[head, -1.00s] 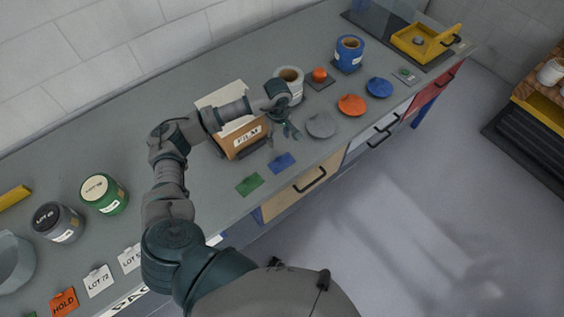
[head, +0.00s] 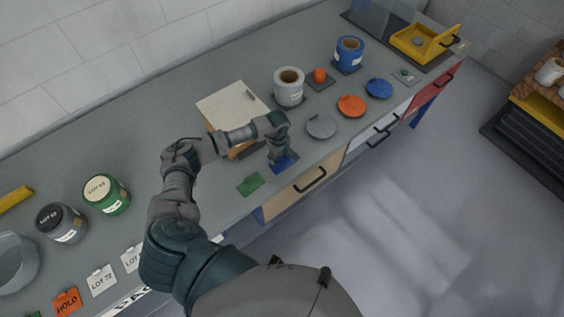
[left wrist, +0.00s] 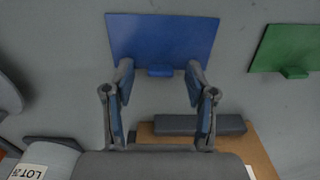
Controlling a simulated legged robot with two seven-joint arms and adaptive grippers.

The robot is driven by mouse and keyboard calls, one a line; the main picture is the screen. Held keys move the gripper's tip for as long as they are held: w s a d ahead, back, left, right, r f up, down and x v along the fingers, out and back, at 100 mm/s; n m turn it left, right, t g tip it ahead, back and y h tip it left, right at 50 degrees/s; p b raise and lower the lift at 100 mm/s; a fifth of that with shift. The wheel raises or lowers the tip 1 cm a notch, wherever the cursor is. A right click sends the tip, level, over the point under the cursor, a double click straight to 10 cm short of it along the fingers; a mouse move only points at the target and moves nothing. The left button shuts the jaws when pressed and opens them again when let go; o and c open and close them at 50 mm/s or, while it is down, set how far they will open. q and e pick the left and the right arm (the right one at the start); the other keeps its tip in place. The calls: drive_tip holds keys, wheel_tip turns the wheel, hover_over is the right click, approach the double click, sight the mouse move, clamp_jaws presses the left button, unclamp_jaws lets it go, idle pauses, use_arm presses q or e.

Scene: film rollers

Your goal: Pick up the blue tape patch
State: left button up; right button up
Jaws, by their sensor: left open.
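The blue tape patch (head: 287,165) lies flat on the grey bench near its front edge, partly hidden by my left gripper (head: 280,158) in the head view. In the left wrist view, the blue tape patch (left wrist: 162,38) has a small tab on its near edge. My left gripper (left wrist: 160,80) is open, and its fingertips reach the patch's near edge on either side of the tab. Nothing is between the fingers except the tab ahead. Whether the fingers touch the patch cannot be told. My right gripper is not in view.
A green patch (head: 250,184) lies beside the blue one. A film box (head: 232,108) stands behind the gripper. A grey disc (head: 321,126) and a white roll (head: 289,92) are to the right. The bench's front edge is close.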

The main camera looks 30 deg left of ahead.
use_arm(q)
drive_tip(key=shift+a, duration=0.15)
drive_tip(key=c, duration=0.7)
drive_tip(key=shift+c, duration=0.7)
drive_tip(key=shift+d, duration=0.2)
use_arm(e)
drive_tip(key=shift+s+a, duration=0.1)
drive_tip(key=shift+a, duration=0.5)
